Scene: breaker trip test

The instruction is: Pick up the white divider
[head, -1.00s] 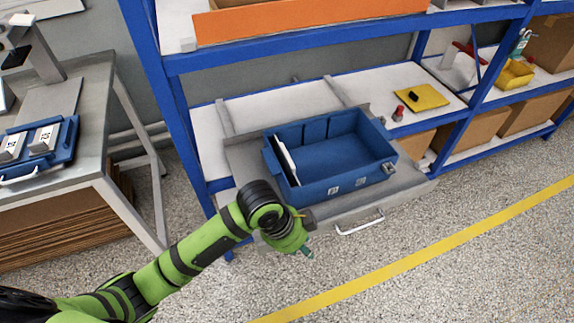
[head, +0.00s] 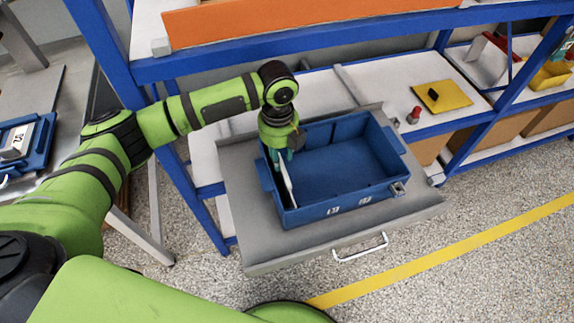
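The white divider (head: 286,180) stands as a thin, slightly tilted panel inside the blue bin (head: 333,210), near its left wall. The bin rests on a grey pull-out tray (head: 243,210). My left gripper (head: 281,158) points down over the left end of the bin, at the divider's upper end. Its greenish fingers overlap the divider in the picture. They are small and partly hidden by the wrist, so I cannot tell whether they are apart or closed on it. My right gripper is not in view.
A blue shelf frame (head: 200,190) surrounds the tray. A red-topped item (head: 414,115) and a yellow pad (head: 443,96) lie on the shelf to the right. An orange panel (head: 300,28) sits on the shelf above. The tray's handle (head: 362,248) juts out in front.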

